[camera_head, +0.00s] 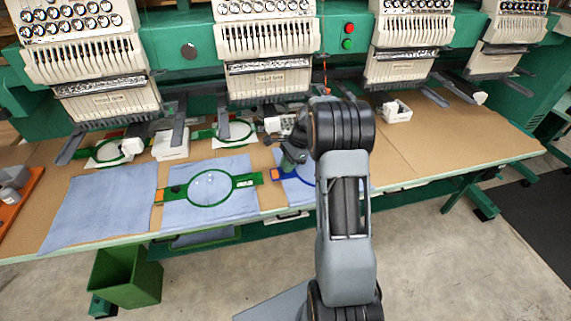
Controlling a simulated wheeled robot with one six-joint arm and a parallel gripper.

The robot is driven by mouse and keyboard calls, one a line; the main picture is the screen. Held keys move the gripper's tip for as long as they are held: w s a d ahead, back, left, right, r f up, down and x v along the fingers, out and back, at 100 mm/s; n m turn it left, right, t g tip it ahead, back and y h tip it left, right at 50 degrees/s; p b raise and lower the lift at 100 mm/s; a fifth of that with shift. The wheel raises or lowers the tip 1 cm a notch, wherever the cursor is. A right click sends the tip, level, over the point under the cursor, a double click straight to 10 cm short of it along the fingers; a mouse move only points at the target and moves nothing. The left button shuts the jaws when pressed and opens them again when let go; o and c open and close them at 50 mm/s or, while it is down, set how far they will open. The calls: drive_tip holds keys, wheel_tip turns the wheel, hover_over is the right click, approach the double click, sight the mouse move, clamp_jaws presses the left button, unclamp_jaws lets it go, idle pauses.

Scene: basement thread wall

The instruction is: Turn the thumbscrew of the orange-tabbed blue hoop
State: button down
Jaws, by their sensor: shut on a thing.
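The blue hoop (311,181) lies on a light blue cloth on the table, largely hidden behind my arm. Its orange tab (278,175) shows at its left end, with a blue bracket beside it. My gripper (291,163) points down at the hoop, just right of and behind the orange tab. It is shut on the hoop's thumbscrew, which is too small and too covered to make out. The right part of the hoop is hidden by my arm.
A green hoop (210,204) with an orange tab lies on cloth (180,215) to the left. Further left is a bare blue cloth (98,208). The embroidery machine heads (265,85) overhang the table's back. A white box (397,112) stands back right. The table's right side (450,135) is clear.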

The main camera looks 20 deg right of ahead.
drive_tip(key=n+g+p, duration=0.1)
drive_tip(key=n, duration=0.2)
drive_tip(key=shift+w+n+g, duration=0.1)
drive_tip(key=shift+n+g, duration=0.2)
drive_tip(key=shift+n, duration=0.1)
drive_tip(key=n+g+h+p, duration=0.1)
drive_tip(key=n, duration=0.2)
drive_tip(key=shift+n, duration=0.3)
drive_tip(key=n+h, duration=0.1)
drive_tip(key=n, duration=0.2)
drive_tip(key=n+g+h, duration=0.1)
drive_tip(key=n, duration=0.2)
drive_tip(key=shift+w+a+g+p, duration=0.1)
drive_tip(key=shift+a+g+p, duration=0.05)
drive_tip(key=shift+g+p, duration=0.15)
drive_tip(key=n+h, duration=0.1)
drive_tip(key=n, duration=0.3)
drive_tip(key=n+h, duration=0.1)
drive_tip(key=n, duration=0.2)
drive_tip(key=shift+a+n+h, duration=0.1)
drive_tip(key=shift+n+h, duration=0.3)
drive_tip(key=n+h, duration=0.1)
drive_tip(key=n, duration=0.2)
drive_tip(key=n+t+h, duration=0.1)
drive_tip(key=n, duration=0.2)
drive_tip(key=shift+n, duration=0.3)
drive_tip(key=c, duration=1.2)
unclamp_jaws()
drive_tip(key=shift+o, duration=0.2)
